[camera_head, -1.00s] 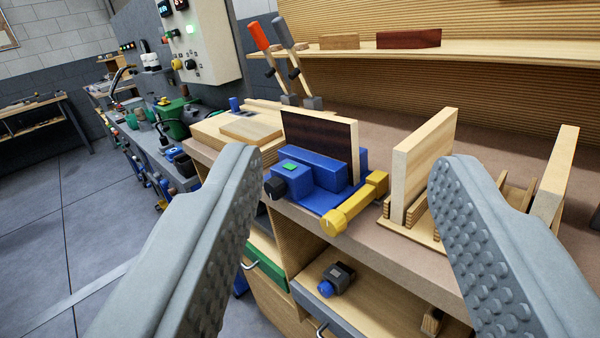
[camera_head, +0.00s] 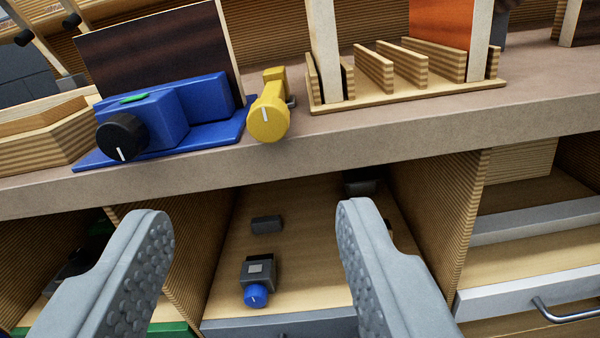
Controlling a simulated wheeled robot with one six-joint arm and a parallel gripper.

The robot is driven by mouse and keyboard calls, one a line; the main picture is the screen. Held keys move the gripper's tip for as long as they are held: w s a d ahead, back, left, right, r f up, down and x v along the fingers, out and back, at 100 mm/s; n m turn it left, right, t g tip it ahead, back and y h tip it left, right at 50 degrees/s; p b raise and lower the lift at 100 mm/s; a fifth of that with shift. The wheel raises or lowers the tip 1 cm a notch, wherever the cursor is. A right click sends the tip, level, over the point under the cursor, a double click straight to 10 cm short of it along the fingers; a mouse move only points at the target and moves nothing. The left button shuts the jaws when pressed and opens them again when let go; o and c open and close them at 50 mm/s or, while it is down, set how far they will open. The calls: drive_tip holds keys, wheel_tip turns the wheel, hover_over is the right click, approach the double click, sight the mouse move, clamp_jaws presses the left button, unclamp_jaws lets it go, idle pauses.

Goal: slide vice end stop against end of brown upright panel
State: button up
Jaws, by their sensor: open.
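The brown upright panel (camera_head: 155,48) stands on edge in the blue vice (camera_head: 170,115) on the bench, with a black knob (camera_head: 122,137) on the vice's front left. The yellow end stop (camera_head: 268,108) with a white mark on its round face is at the vice's right, near the panel's right end. Whether it touches the panel I cannot tell. My gripper (camera_head: 252,240) is open and empty, below and in front of the bench edge, its two grey fingers wide apart. The end stop is above the space between the fingers.
Below the bench top (camera_head: 400,125) an open drawer (camera_head: 310,215) holds a dark block with a blue knob (camera_head: 256,285). A slotted wooden rack (camera_head: 410,95) with upright panels stands right of the end stop. A wooden tray (camera_head: 45,140) lies left of the vice.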

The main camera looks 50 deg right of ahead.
sight(269, 110)
drive_tip(key=x, duration=1.7)
drive_tip(key=shift+d+f, duration=0.1)
drive_tip(key=shift+f, duration=0.3)
